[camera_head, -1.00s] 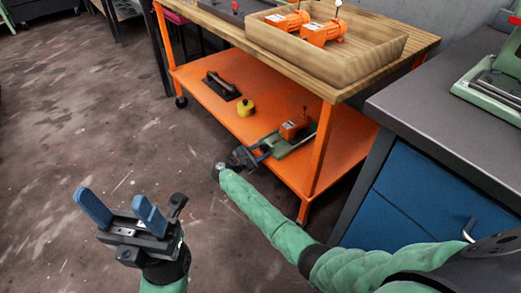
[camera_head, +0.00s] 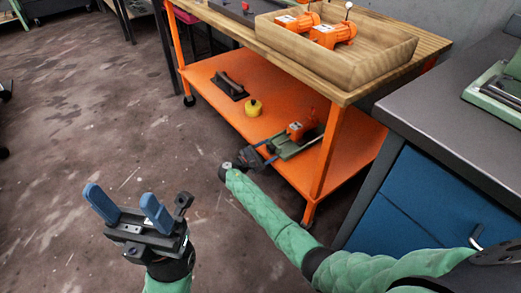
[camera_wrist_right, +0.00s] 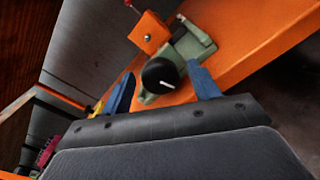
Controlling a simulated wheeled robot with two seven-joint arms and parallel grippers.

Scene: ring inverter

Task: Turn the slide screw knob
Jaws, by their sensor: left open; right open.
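The slide screw is a green slide (camera_head: 300,145) with an orange block (camera_head: 297,130) on the lower shelf of the orange cart. In the right wrist view its round black knob (camera_wrist_right: 160,75) with a white mark faces me, with the green body (camera_wrist_right: 192,42) and orange block (camera_wrist_right: 148,32) behind it. My right gripper (camera_head: 266,152) is open at the shelf's front edge, its blue fingers on either side of the knob. I cannot tell whether they touch it. My left gripper (camera_head: 120,193) is open and empty above the floor, away from the cart.
A yellow round object (camera_head: 253,107) and a black-based tool (camera_head: 229,86) lie on the orange shelf (camera_head: 208,78). The wooden top above carries a wooden tray (camera_head: 375,62) with orange motors. A cart leg (camera_head: 326,150) and blue cabinet (camera_head: 420,195) stand right of my right gripper.

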